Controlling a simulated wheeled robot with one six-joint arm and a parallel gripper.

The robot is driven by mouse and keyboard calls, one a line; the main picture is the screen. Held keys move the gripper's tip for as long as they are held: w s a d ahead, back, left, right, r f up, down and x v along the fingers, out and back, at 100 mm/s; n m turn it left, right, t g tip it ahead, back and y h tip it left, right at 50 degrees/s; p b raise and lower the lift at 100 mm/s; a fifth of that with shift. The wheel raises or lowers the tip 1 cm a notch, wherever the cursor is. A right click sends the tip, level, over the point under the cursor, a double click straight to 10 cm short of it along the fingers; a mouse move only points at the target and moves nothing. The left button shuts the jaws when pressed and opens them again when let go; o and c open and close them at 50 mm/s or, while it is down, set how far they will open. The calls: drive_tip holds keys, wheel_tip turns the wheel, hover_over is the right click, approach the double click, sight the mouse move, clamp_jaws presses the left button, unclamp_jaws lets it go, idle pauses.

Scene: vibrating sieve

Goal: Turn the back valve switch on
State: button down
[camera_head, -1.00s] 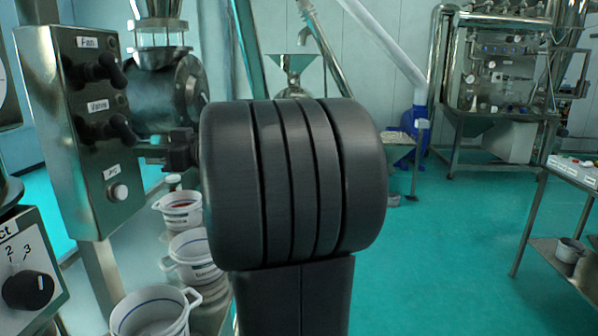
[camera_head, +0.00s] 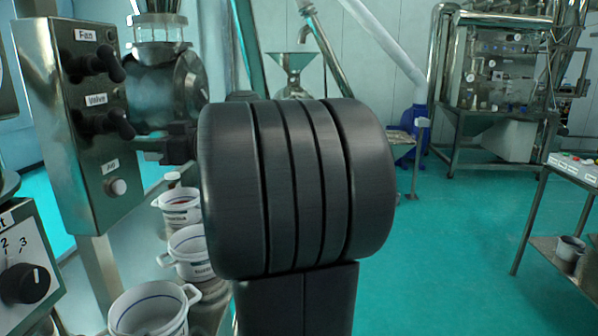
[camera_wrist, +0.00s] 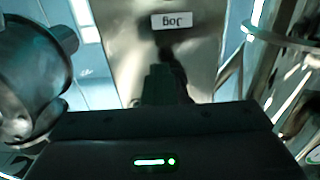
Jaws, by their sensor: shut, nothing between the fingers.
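A steel control box (camera_head: 75,200) stands at the left in the head view. Its Valve switch (camera_head: 118,124) is a black knob with a handle slanting down to the right, beside the Valve label (camera_head: 96,99). I cannot tell which setting it is in. My gripper (camera_head: 152,150) is just below and right of this knob, partly hidden by my arm; I cannot tell whether they touch. In the wrist view my gripper (camera_wrist: 165,78) is shut and empty in front of the steel panel, below an upside-down Jog label (camera_wrist: 173,21). The Valve switch cannot be made out clearly there.
A black Fan knob (camera_head: 108,63) sits above the Valve switch, and a pale round Jog button (camera_head: 118,186) below. White buckets (camera_head: 150,312) stand below right of the box. Another dial panel (camera_head: 30,250) is at lower left.

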drive_tip(key=shift+s+a+b, duration=0.15)
drive_tip(key=shift+s+b, duration=1.05)
drive_tip(key=shift+b, duration=1.55)
drive_tip(key=shift+s+r+b, duration=0.45)
drive_tip(key=shift+s+b, duration=0.3)
drive_tip(key=shift+b, duration=0.5)
drive_tip(key=shift+f, duration=0.15)
drive_tip(key=d+f+b, duration=0.1)
drive_tip(key=d+b, duration=0.3)
drive_tip(key=d, duration=0.2)
drive_tip(key=shift+s, duration=0.4)
